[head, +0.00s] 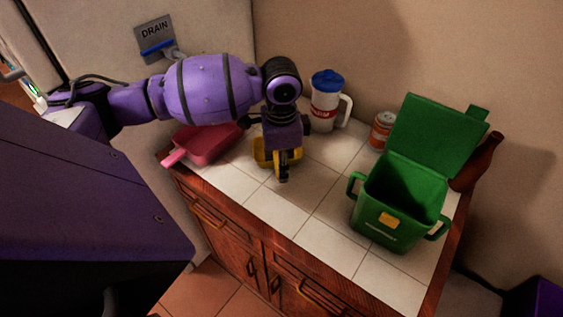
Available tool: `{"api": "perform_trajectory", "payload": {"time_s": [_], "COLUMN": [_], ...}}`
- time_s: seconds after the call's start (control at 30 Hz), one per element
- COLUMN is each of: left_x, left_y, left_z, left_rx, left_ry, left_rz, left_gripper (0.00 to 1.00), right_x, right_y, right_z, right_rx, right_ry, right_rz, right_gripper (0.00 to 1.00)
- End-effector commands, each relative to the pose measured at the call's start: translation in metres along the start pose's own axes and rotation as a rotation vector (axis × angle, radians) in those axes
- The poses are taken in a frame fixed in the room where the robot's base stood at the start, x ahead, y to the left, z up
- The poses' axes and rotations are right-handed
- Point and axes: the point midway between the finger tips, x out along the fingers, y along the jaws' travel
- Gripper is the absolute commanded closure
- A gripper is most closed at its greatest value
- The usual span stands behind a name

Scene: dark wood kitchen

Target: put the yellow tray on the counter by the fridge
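The yellow tray (262,153) is on or just above the white tiled counter (268,207), near its back left part. My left gripper (283,172) reaches down over the tray from above, with a dark finger at the tray's near side. The gripper body hides much of the tray. I cannot tell whether the fingers are closed on its rim or whether the tray touches the tiles. My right gripper is not in view.
A pink pan-like item (205,146) lies left of the tray. A white jug with a blue lid (325,103), an orange-brown jar (382,130), an open green bin (390,217) and a brown bottle (478,163) stand to the right. The front middle tiles are clear.

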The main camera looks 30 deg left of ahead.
Motion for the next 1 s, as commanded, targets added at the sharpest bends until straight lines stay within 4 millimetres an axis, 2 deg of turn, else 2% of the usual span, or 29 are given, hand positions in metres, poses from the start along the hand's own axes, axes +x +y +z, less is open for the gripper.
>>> {"api": "perform_trajectory", "payload": {"time_s": [0.2, 0.23, 0.33, 0.73, 0.87, 1.0], "left_x": [0.003, 0.003, 0.003, -0.002, -0.02, -0.052], "left_y": [0.0, 0.0, 0.0, 0.0, -0.001, -0.001], "left_z": [0.0, 0.0, 0.0, 0.0, -0.001, -0.001], "left_rx": [0.0, 0.0, 0.0, 0.0, 0.0, 0.0], "left_ry": [0.0, 0.0, 0.0, 0.0, 0.002, 0.005], "left_rz": [0.0, 0.0, 0.0, -0.001, -0.003, -0.005], "left_gripper": [0.97, 0.5, 0.37, 0.35, 0.35, 0.35], "right_x": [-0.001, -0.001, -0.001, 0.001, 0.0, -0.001], "right_y": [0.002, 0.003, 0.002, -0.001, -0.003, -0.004], "right_z": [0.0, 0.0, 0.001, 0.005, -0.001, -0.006], "right_rx": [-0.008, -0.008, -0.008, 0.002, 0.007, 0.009], "right_ry": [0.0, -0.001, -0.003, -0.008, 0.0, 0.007], "right_rz": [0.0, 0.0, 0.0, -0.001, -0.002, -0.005], "right_gripper": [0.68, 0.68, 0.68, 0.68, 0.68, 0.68]}}
